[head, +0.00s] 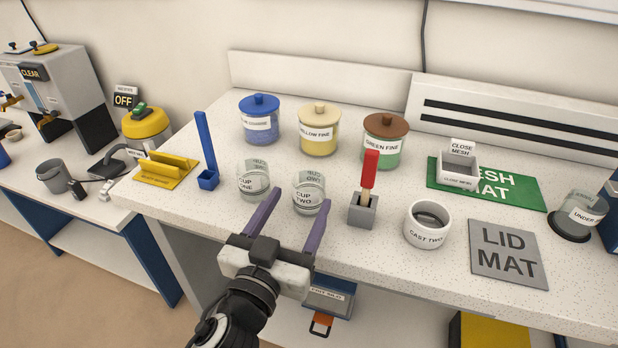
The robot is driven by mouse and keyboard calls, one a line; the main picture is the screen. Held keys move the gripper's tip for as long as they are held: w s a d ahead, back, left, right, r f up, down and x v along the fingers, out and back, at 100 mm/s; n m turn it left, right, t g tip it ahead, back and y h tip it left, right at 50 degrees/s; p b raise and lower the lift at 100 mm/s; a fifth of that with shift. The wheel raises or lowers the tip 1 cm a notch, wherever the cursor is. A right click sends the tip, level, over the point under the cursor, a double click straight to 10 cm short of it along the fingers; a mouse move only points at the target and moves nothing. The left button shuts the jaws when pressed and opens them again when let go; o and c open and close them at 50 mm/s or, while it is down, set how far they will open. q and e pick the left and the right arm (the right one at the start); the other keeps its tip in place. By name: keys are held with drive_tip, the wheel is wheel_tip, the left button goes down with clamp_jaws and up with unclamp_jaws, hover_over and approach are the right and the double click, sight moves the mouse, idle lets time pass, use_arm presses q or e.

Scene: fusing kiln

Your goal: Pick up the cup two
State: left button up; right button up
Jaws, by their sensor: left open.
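Cup two (308,193) is a clear glass cup with a "CUP TWO" label, standing upright near the front of the speckled white bench. My left gripper (300,212) is open, with two purple fingers spread at the bench's front edge. Its right finger overlaps the lower right of cup two in the head view. Its left finger points at the gap between cup two and cup one (253,180), a similar clear cup to the left. I cannot tell whether a finger touches either cup. Nothing is held. My right gripper does not show.
Lidded blue (259,120), yellow (319,130) and green (385,141) jars stand behind the cups. A red-handled tool in a grey block (362,211) and the white cast two ring (427,224) are to the right. The lid mat (507,254) lies bare.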

sight(313, 176)
use_arm(q)
drive_tip(key=x, duration=0.3)
drive_tip(key=shift+d+r, duration=0.2)
drive_tip(key=shift+w, duration=0.2)
drive_tip(key=x, duration=0.2)
drive_tip(key=p+x, duration=0.1)
drive_tip(key=x, duration=0.1)
drive_tip(key=shift+w+d+r, duration=0.1)
drive_tip(key=shift+d+r, duration=0.05)
drive_tip(key=shift+r, duration=0.25)
drive_tip(key=shift+w+d+f, duration=0.1)
drive_tip(key=shift+w+d, duration=0.1)
drive_tip(key=shift+w, duration=0.25)
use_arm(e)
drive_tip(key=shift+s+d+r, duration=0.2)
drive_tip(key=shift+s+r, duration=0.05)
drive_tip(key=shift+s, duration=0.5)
use_arm(q)
drive_tip(key=c, duration=1.1)
